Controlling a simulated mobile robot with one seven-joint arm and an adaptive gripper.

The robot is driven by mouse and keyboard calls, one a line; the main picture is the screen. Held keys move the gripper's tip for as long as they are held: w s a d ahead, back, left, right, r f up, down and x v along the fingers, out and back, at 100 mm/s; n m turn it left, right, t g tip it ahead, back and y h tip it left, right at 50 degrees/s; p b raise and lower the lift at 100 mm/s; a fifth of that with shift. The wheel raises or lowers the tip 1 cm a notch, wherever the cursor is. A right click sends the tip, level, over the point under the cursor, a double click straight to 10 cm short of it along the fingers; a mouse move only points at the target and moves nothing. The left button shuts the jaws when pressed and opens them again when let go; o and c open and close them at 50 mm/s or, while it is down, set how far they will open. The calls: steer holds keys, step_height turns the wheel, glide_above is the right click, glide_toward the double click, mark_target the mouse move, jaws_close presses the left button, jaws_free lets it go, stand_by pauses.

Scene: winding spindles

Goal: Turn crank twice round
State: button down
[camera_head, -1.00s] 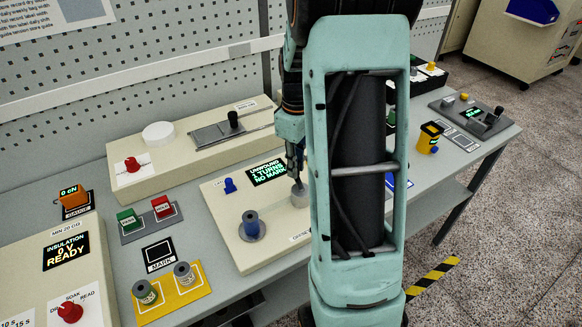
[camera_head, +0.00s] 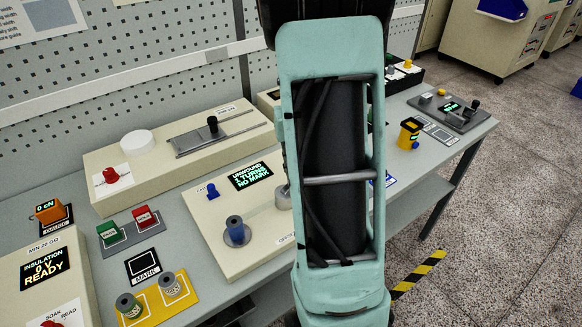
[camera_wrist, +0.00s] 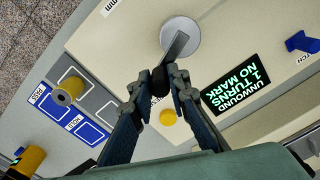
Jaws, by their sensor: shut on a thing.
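The crank shows in the wrist view as a round metal hub (camera_wrist: 181,35) with a flat grey arm (camera_wrist: 174,49) and a dark knob (camera_wrist: 160,82) at the arm's end. My gripper (camera_wrist: 160,90) is shut on this knob, one finger on each side. In the head view a grey part of the crank hub (camera_head: 283,197) shows beside my arm, which hides my gripper and the knob. The display (camera_wrist: 237,88) on the same cream box reads "UNWOUND 1 TURNS NO MARK".
A yellow button (camera_wrist: 168,117) lies close to my fingers. A blue spool (camera_head: 235,230) and a blue switch (camera_head: 212,190) are on the cream box. A box with a slider (camera_head: 212,125) stands behind. Red and green buttons (camera_head: 144,217) are to the left.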

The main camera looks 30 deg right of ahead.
steer(key=s+m, duration=0.1)
steer(key=m, duration=0.1)
steer(key=s+m, duration=0.1)
steer(key=m, duration=0.1)
steer(key=shift+d+m, duration=0.2)
steer(key=shift+m, duration=0.1)
steer(key=shift+s+a+m+p, duration=0.1)
steer(key=shift+s+m+p, duration=0.3)
steer(key=shift+m, duration=0.65)
steer(key=shift+s+a+m+p, duration=0.15)
steer(key=shift+s+m, duration=0.3)
steer(key=shift+m, duration=0.6)
steer(key=c, duration=1.8)
jaws_free()
steer(key=shift+s, duration=0.1)
steer(key=shift+c, duration=0.2)
steer(key=shift+r, duration=0.15)
step_height(320, 180, up, 12)
